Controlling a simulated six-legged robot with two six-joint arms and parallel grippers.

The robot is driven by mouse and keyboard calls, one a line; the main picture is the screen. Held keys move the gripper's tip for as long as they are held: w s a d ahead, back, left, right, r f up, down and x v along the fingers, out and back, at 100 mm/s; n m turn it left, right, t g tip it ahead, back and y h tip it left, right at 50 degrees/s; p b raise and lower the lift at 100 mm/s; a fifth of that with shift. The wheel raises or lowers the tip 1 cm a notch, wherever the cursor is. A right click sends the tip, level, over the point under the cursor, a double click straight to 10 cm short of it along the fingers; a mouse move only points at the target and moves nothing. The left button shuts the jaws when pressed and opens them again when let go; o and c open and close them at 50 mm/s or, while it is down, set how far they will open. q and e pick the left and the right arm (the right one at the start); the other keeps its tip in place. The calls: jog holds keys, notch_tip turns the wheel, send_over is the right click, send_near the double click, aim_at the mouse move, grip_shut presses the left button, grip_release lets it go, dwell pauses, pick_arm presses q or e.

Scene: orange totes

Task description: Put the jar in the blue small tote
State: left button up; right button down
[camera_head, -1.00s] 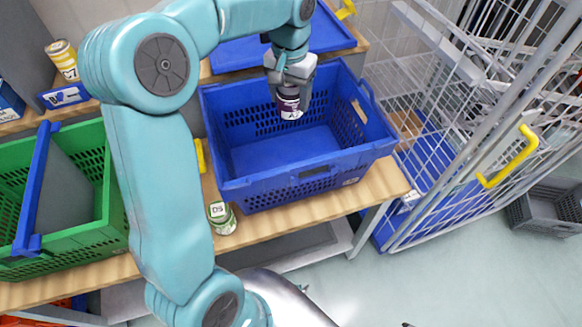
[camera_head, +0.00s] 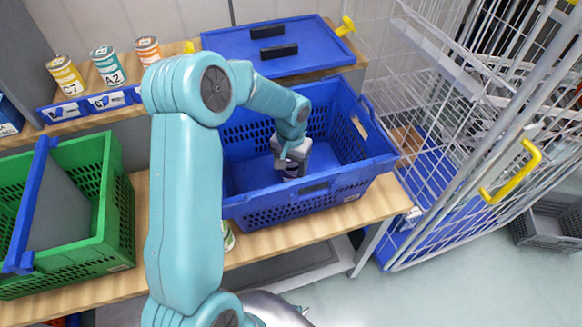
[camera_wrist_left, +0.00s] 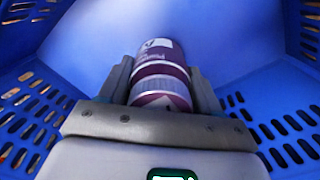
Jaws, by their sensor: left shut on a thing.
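The blue small tote (camera_head: 272,205) stands on the wooden table in the head view, and its walls fill the left wrist view. The jar (camera_wrist_left: 160,75) is dark purple with a white label. My left gripper (camera_head: 293,164) is shut on the jar, with a finger on each side of it in the left wrist view. The gripper and jar are down inside the tote, below its rim. Whether the jar touches the tote's floor I cannot tell. The gripper hides most of the jar in the head view. My right gripper is not in view.
A green crate (camera_head: 115,225) with a grey divider stands left of the tote. A green-labelled jar (camera_head: 228,237) is partly hidden by my arm. Several cans (camera_head: 108,66) stand on the back shelf beside a blue lid (camera_head: 280,46). A white wire cage (camera_head: 450,160) is at right.

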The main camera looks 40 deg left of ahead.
pick_arm(q)
jog(key=shift+f, duration=0.6)
jog(key=shift+s, duration=0.1)
jog(key=shift+f, duration=0.1)
jog(key=o, duration=1.3)
jog(key=shift+o, duration=0.2)
notch_tip(320, 180, up, 12)
jog(key=shift+r, duration=0.1)
